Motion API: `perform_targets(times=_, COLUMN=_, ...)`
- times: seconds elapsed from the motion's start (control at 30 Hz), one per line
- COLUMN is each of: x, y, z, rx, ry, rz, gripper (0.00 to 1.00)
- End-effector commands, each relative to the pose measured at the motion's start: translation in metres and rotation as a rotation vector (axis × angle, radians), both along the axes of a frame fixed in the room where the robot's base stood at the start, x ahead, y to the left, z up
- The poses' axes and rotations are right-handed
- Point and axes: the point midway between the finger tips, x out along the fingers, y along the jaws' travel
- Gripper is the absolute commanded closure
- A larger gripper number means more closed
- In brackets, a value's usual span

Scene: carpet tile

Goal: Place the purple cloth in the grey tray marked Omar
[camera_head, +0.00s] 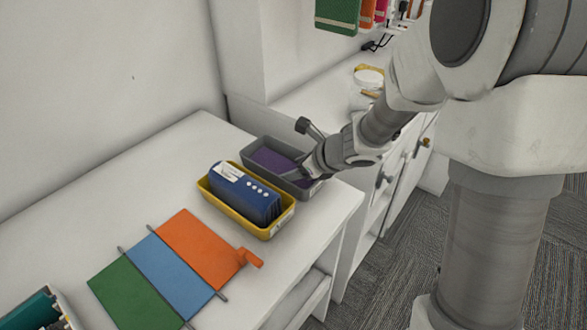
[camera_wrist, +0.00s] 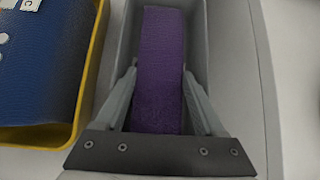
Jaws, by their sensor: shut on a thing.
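The purple cloth (camera_head: 270,159) is inside the grey tray (camera_head: 246,148), at the back right of the white worktop. In the wrist view the cloth (camera_wrist: 162,50) is a long strip between the two fingers, with the grey tray walls (camera_wrist: 222,60) on both sides. My gripper (camera_head: 298,174) reaches down into the tray from the right. In the wrist view my gripper (camera_wrist: 160,72) is shut on the cloth. No readable name shows on the tray from here, and the cloth's underside is hidden.
A yellow tray (camera_head: 280,221) holding a blue case (camera_head: 243,190) stands right beside the grey tray. A green, blue and orange folded panel (camera_head: 165,265) lies in front. The worktop's right edge is close to the trays. A counter with several items stands behind.

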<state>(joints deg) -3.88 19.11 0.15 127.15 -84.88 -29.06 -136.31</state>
Motion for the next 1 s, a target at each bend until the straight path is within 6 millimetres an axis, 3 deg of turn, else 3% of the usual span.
perform_targets(times=0.1, x=0.000, y=0.000, z=-0.004, rx=0.000, ry=-0.001, rz=-0.001, gripper=0.93)
perform_targets(times=0.13, x=0.000, y=0.000, z=-0.003, rx=0.000, ry=-0.001, rz=-0.001, gripper=0.24)
perform_targets(times=0.17, x=0.000, y=0.000, z=-0.002, rx=0.000, ry=-0.001, rz=-0.001, gripper=0.18)
perform_targets(times=0.57, x=-0.001, y=-0.001, z=0.005, rx=0.000, ry=-0.001, rz=-0.001, gripper=0.17)
perform_targets(times=1.0, x=-0.044, y=-0.048, z=0.069, rx=-0.001, ry=-0.003, rz=-0.003, gripper=0.17)
